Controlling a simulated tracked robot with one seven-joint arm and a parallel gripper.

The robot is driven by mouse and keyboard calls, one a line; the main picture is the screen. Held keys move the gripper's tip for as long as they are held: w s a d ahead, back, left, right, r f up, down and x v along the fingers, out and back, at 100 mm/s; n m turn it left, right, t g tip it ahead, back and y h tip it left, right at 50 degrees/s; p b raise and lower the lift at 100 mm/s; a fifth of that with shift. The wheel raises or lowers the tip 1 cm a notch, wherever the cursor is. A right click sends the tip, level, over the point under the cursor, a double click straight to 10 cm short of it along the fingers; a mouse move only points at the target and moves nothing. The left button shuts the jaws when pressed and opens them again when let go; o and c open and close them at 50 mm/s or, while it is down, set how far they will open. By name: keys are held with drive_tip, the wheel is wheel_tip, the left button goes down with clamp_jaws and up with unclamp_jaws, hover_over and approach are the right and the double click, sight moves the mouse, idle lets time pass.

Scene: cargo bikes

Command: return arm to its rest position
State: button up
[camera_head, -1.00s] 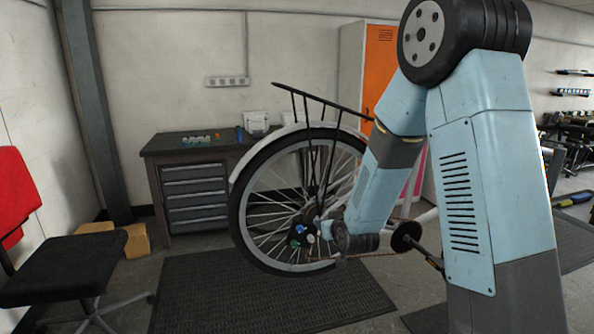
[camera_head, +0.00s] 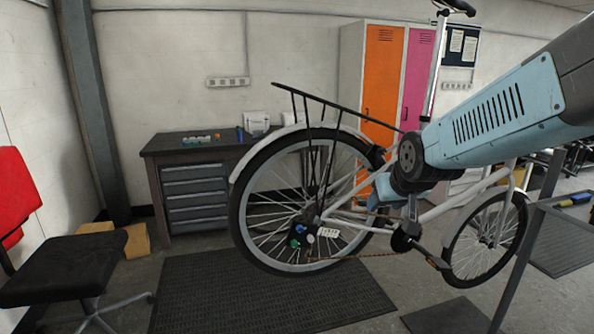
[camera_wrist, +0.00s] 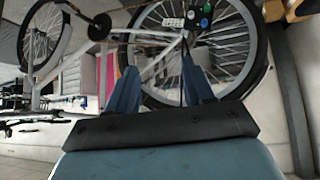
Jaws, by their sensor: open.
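My gripper (camera_wrist: 160,80) shows in the wrist view with its two blue fingers apart and nothing between them. Beyond the fingers is the white bicycle (camera_head: 452,207), held off the floor on a stand. Its rear wheel (camera_head: 238,205) also fills the upper middle of the wrist view (camera_wrist: 262,75). In the head view my arm comes in from the right and folds at a dark joint in front of the bicycle frame. My gripper is largely hidden there. I cannot tell how far it is from the frame.
A workbench with grey drawers (camera_head: 195,190) stands at the back wall, beside orange and pink lockers (camera_head: 384,75).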

drive_tip(key=s+d+r+g, duration=0.1)
drive_tip(key=s+d+r, duration=0.1)
drive_tip(key=s, duration=0.6)
drive_tip(key=s+d+r+m+g, duration=0.1)
drive_tip(key=s+r+g, duration=0.1)
drive_tip(key=s, duration=0.7)
drive_tip(key=shift+s+d+h, duration=0.25)
drive_tip(key=shift+d+h, duration=0.15)
drive_tip(key=shift+c, duration=0.4)
